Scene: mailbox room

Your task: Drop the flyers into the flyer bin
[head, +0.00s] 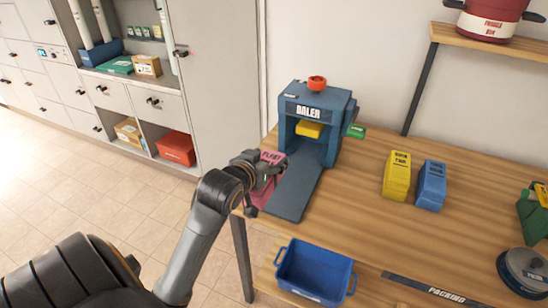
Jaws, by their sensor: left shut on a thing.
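My left gripper (268,178) is shut on a pink flyer bundle (272,157) with dark lettering, at the left edge of the wooden table. The gripper covers part of the bundle. The bundle is beside the dark plate of the blue baler (318,112); I cannot tell whether they touch. An open blue bin (315,270) with side handles stands below the tabletop, nearer to me than the bundle. It looks empty, and I cannot read a flyer label on it. My right gripper is out of view.
The wooden table (365,225) carries a yellow box (397,175), a blue box (431,185) and a dark round device (524,273) at the right. A shelf (505,50) with a red pot (493,18) hangs above. Lockers stand at the left, with open floor before them.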

